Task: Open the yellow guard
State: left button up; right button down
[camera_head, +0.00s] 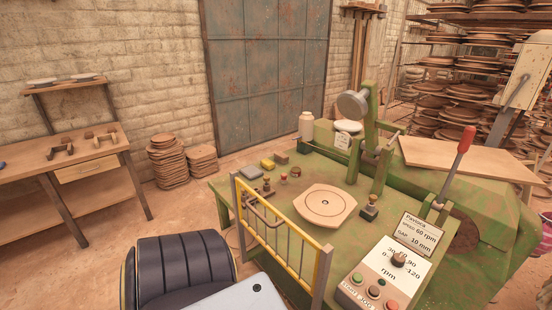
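The yellow guard (291,228) is an upright barred frame with a yellow top rail and grey end posts. Neither of my grippers is in view.
A control box (384,274) with buttons and a dial stands right of the guard. A red-handled lever (458,163) rises behind it. A dark ribbed, padded shape (180,264) fills the lower left. A wooden bench (70,172) stands far left, with open floor between.

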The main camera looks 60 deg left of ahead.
aim_at(284, 220)
jog(key=k+j+u, duration=0.1)
jog(key=u, duration=1.75)
